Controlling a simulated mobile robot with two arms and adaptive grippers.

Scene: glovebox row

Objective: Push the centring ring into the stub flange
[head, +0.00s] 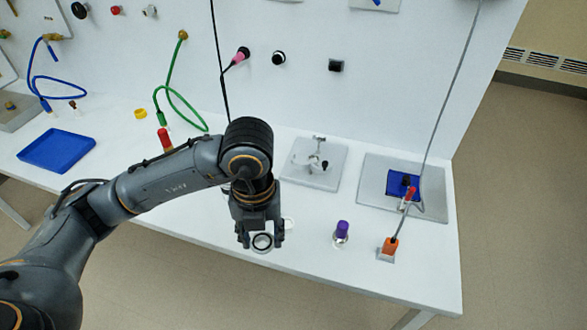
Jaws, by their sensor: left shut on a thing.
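My left gripper (262,241) points down over the front part of the white bench. It is shut on the centring ring (262,243), a small round ring with a dark band and a pale rim, seen between the fingertips. Whether the ring touches the bench is unclear. A grey plate (300,178) behind the gripper and to its right carries a metal fitting (315,163) with a short pipe. The stub flange may be part of this fitting, but I cannot tell for sure. My right gripper is not in view.
A purple-capped piece (342,229) and an orange block (390,245) with a cable stand right of the gripper. A grey plate (432,207) with a blue pad lies behind them. A blue tray (57,150) and hoses are at left. Bench edge is close in front.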

